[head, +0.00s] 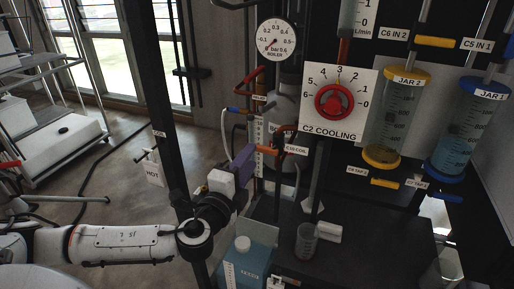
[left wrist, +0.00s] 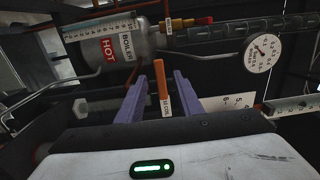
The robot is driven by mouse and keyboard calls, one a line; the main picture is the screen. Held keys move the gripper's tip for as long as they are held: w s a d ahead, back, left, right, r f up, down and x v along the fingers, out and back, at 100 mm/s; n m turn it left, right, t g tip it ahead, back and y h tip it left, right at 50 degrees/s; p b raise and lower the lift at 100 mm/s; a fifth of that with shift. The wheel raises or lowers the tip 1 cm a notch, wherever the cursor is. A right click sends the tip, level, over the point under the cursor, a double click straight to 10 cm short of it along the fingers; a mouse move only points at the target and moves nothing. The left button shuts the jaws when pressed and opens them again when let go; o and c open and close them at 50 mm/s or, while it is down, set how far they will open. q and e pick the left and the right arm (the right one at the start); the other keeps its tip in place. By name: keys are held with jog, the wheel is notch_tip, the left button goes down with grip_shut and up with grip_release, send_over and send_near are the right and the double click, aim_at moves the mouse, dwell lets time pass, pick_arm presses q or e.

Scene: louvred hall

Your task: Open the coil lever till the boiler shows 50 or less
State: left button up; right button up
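The orange coil lever (left wrist: 159,80), with a coil label beside it, stands between my left gripper's purple fingers in the left wrist view, with a gap on both sides. In the head view the lever (head: 267,150) is at the left gripper's tip. My left gripper (head: 246,157) is open around it; it also shows in the left wrist view (left wrist: 158,98). The boiler (left wrist: 118,46), a grey cylinder with a red HOT label, lies behind the lever. A numbered scale (left wrist: 98,28) runs along it; its reading is too small to tell. My right gripper is not in view.
The boiler's pressure gauge (head: 276,39) hangs above. A cooling dial (head: 334,101) with a red knob is right of it. Jar 2 (head: 396,115) and Jar 1 (head: 467,125) hang at right. A blue container (head: 246,265) and a small beaker (head: 306,241) stand below.

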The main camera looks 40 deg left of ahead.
aim_at(263, 149)
pick_arm(q)
jog(key=shift+b+x, duration=0.3)
jog(key=shift+x, duration=2.6)
grip_shut()
